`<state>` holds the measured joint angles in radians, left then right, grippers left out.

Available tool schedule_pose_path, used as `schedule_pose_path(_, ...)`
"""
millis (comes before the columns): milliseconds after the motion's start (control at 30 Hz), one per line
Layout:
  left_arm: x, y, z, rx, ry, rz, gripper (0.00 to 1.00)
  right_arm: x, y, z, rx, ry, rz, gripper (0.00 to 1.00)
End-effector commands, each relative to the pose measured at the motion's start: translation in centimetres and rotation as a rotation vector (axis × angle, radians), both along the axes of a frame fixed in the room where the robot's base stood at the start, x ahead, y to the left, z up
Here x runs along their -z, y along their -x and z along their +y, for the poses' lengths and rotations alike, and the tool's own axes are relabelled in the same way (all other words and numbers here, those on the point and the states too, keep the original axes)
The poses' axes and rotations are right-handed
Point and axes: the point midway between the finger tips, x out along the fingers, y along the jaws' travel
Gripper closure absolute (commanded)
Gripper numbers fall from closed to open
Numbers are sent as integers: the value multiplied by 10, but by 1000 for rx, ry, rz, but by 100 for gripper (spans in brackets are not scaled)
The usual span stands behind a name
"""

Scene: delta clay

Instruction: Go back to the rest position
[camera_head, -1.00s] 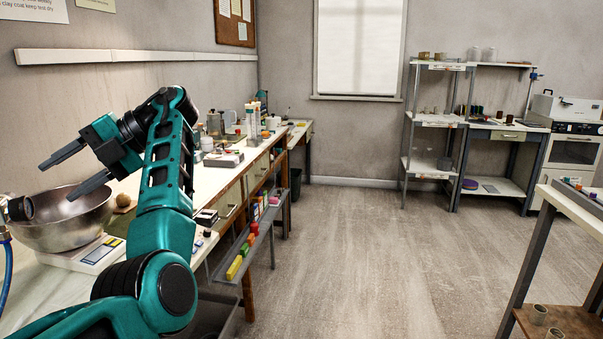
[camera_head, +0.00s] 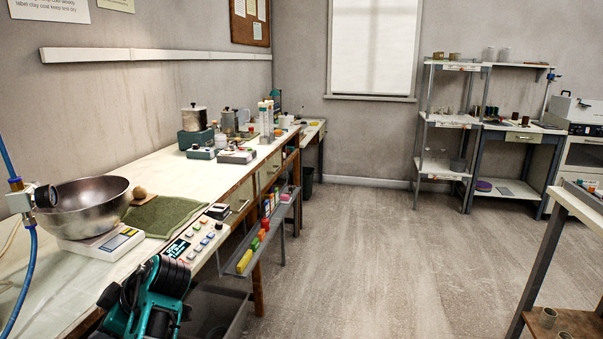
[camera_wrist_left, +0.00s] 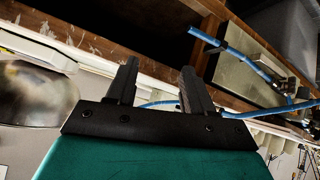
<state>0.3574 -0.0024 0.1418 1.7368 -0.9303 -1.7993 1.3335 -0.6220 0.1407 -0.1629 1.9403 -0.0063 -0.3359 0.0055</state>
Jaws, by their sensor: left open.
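My left gripper (camera_wrist_left: 158,82) shows in the left wrist view with its two dark fingers apart and nothing between them. The wooden bench edge (camera_wrist_left: 120,62) lies beyond the fingers. In the head view only a folded teal and black part of my left arm shows at the bottom, beside the bench front; the fingers cannot be made out there. My right gripper is in neither view.
A metal bowl (camera_head: 85,210) sits on a white scale (camera_head: 105,243) on the workbench (camera_head: 165,175), next to a green cloth (camera_head: 160,216). A blue hose (camera_head: 22,275) hangs at the left. A shelf rail (camera_head: 232,262) holds colored blocks. The floor (camera_head: 370,250) is open.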

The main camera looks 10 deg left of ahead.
Motion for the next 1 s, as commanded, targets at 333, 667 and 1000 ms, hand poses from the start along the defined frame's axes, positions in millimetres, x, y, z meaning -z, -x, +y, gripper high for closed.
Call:
schedule_pose_path(333, 88, 85, -87, 958, 174, 455, 48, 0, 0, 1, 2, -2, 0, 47)
schedule_pose_path(667, 103, 167, -176, 1666, 250, 613, 48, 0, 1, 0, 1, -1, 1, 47)
schedule_pose_path(1000, 118, 171, -213, 1922, 156, 521, 48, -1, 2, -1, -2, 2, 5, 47)
